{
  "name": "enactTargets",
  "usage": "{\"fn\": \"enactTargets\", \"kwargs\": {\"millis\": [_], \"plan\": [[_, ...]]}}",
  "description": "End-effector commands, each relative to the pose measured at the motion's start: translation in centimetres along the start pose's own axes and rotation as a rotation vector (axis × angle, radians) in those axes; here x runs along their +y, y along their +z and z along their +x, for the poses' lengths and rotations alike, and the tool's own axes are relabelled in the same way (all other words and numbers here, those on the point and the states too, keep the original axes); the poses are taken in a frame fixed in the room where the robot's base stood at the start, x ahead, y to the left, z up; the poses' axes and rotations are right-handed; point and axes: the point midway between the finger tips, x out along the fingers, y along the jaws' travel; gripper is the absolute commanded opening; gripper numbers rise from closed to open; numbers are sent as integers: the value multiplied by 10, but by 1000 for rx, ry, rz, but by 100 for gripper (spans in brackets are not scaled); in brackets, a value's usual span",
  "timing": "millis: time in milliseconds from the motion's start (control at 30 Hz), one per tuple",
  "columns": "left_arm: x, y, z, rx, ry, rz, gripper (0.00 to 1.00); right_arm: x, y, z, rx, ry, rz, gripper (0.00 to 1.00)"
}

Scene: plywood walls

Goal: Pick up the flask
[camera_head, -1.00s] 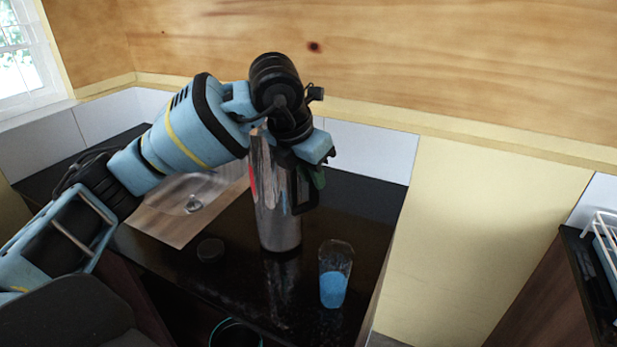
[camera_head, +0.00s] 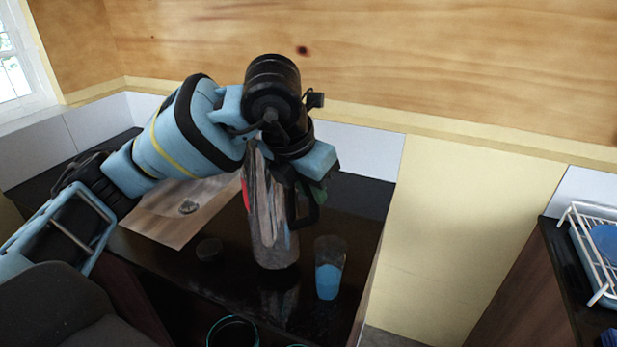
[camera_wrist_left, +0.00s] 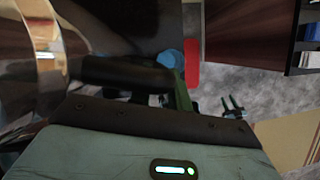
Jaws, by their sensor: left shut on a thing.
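The flask (camera_head: 268,235) is a tall, shiny silver cylinder with a black handle on its right side. It is over the dark counter near the middle of the head view and tilts slightly. Its base seems to be a little above the counter, with a reflection below it. My left gripper (camera_head: 306,197) comes from above and is shut on the flask at its handle side; the arm hides the flask's top. In the left wrist view the flask's mirror-like wall (camera_wrist_left: 22,60) fills the left edge, beside the black handle (camera_wrist_left: 125,72).
A clear glass with blue content (camera_head: 329,268) stands close to the right of the flask. A small dark round piece (camera_head: 209,249) lies on the counter (camera_head: 150,262) to the left. A white dish rack (camera_head: 590,250) is at far right.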

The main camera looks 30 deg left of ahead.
Motion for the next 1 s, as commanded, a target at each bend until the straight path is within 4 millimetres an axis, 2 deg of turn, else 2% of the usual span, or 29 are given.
{"fn": "enactTargets", "kwargs": {"millis": [33,500,1000], "plan": [[-5,-1,-5,-11,0,4,0,0,-1,0,3,0,0,36],[-36,-26,-20,-10,1,3,0,-1,-2,0,4,0,2,36],[-54,-41,-28,-9,0,2,0,-1,-2,0,4,-1,3,36]]}}
